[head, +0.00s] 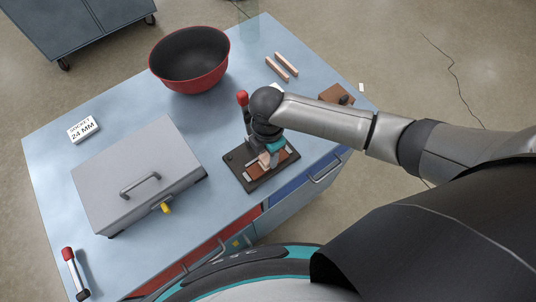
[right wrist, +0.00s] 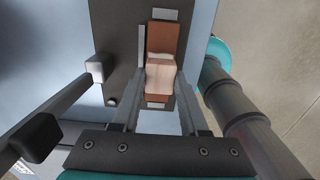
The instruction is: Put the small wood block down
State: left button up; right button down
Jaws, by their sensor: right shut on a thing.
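The small wood block (right wrist: 160,75) is pale tan and sits between the fingers of my right gripper (right wrist: 160,108) in the right wrist view. In the head view my right gripper (head: 268,150) is over a dark base plate (head: 238,162) near the table's front edge, and the pale block (head: 265,158) partly shows below it. Reddish-brown pieces (right wrist: 165,38) lie on the dark plate (right wrist: 120,45) under the block. I cannot tell whether the block touches them. My left gripper is out of view.
A red-tipped upright handle (head: 242,98) stands beside my right gripper. A grey case (head: 130,165) is on the left, and a red bowl (head: 190,88) is at the back. Two wood bars (head: 281,68) and a brown block (head: 337,94) lie at the back right.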

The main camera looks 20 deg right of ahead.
aim_at(268, 156)
jog(key=shift+f, duration=0.45)
jog(key=shift+f, duration=0.1)
jog(key=shift+c, duration=2.2)
grip_release()
notch_tip(268, 156, up, 12)
jog(key=p, duration=0.1)
